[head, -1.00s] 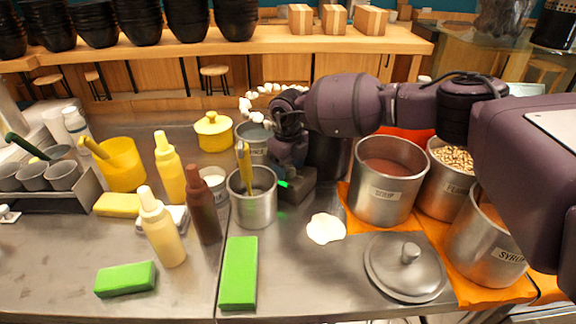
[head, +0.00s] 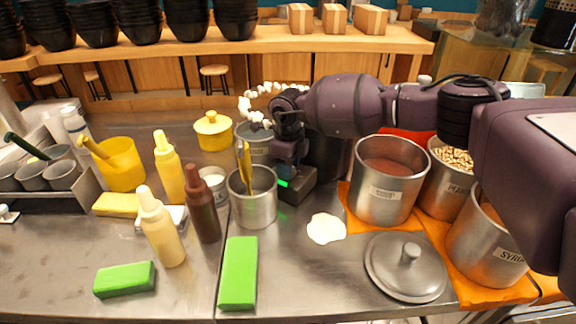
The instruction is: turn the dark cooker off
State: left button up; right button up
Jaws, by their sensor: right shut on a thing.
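The dark cooker (head: 328,157) stands behind my right arm, left of the large syrup pot. Much of it is hidden by my arm and gripper. A dark block (head: 299,188) with a small green patch (head: 282,183) shows low at its front. My right gripper (head: 288,172) points down at this block and touches or nearly touches it. It is shut on a small part there, which the fingers hide. My left gripper is out of view.
A metal pot with a yellow-handled utensil (head: 254,207) stands close left of my gripper. The large syrup pot (head: 384,205) stands to the right on orange cloth. A white patch (head: 325,229) and metal lid (head: 405,285) lie in front. Sauce bottles (head: 202,212) stand left.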

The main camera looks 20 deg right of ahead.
jog(key=n, duration=0.3)
jog(key=shift+f+n+b, duration=0.1)
jog(key=shift+n+b, duration=0.2)
jog(key=shift+n, duration=0.1)
jog(key=n, duration=0.3)
jog(key=shift+n+b, duration=0.3)
jog(key=shift+b, duration=0.1)
jog(key=n+b, duration=0.1)
jog(key=n, duration=0.2)
jog(key=shift+n, duration=0.4)
jog(key=n, duration=0.2)
jog(key=shift+n+b, duration=0.3)
jog(key=shift+b, duration=0.1)
jog(key=n+b, duration=0.1)
jog(key=n, duration=0.3)
jog(key=shift+f+n, duration=0.1)
jog(key=shift+n, duration=0.2)
jog(key=n+b, duration=0.1)
jog(key=n, duration=0.2)
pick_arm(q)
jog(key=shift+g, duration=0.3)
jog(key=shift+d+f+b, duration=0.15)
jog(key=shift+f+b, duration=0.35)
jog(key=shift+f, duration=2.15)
pick_arm(e)
jog(key=shift+n, duration=0.8)
jog(key=shift+r, duration=0.2)
